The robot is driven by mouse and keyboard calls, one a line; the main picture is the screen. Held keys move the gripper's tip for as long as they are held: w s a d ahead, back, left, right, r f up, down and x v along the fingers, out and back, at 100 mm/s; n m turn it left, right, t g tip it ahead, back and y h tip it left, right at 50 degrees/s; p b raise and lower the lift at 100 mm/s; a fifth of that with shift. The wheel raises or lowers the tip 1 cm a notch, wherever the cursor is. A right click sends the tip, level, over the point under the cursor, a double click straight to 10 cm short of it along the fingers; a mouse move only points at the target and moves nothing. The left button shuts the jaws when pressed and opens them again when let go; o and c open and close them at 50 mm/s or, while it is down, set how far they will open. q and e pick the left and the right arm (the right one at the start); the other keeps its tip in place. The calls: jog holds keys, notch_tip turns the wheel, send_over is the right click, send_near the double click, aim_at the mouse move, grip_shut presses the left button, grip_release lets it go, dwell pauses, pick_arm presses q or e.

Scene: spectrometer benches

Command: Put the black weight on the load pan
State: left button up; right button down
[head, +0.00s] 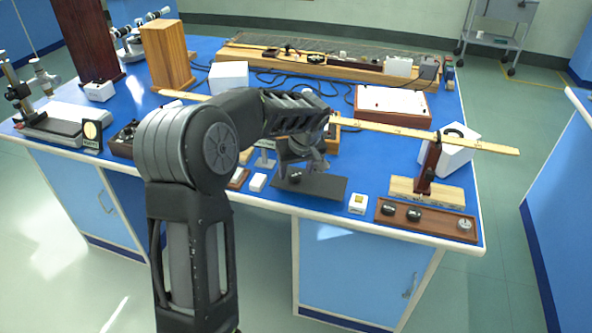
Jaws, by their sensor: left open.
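My left gripper (305,163) points down over a dark grey plate (328,187) near the front edge of the blue bench. It is open, with nothing visibly held. A small black piece (295,177) sits on that plate just below the fingers; it may be a weight. Two other black weights, one left (387,209) and one right (414,214), lie in a brown wooden tray (440,223) at the front right. A silver weight (464,225) lies at that tray's right end. I cannot tell which part is the load pan. My right gripper is out of view.
A long wooden beam (430,136) runs behind my gripper, by a dark upright post (428,167) on a pale wood base. A white block (458,148) stands beside the post. A small white box (358,204) is left of the brown tray. Wooden boxes and instruments fill the back.

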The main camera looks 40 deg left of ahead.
pick_arm(q)
jog(key=v, duration=1.1)
